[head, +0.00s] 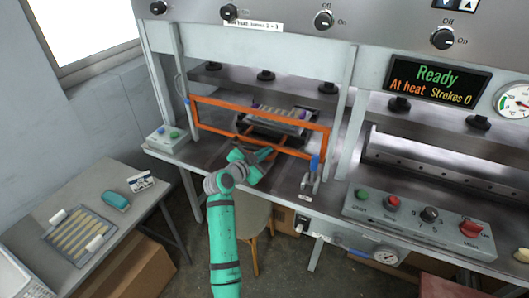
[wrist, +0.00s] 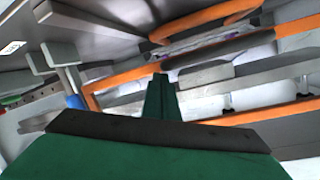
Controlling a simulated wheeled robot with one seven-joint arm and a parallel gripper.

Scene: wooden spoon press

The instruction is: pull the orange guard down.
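The orange guard (head: 210,127) is a rectangular frame at the front of the press's left bay, between two grey posts. It stands raised across the opening, around a dark tray. Its orange bars also cross the wrist view (wrist: 215,12). My gripper (head: 266,154) is just below and in front of the guard's lower bar, near its middle. In the wrist view my green finger (wrist: 160,98) points toward the orange bars. Whether it touches them is unclear. The fingers overlap or hide each other, so their opening does not show.
A control box (head: 415,222) sits on the right bench. The display (head: 437,82) reads "Ready". A side table (head: 150,190) holds a tray of wooden sticks.

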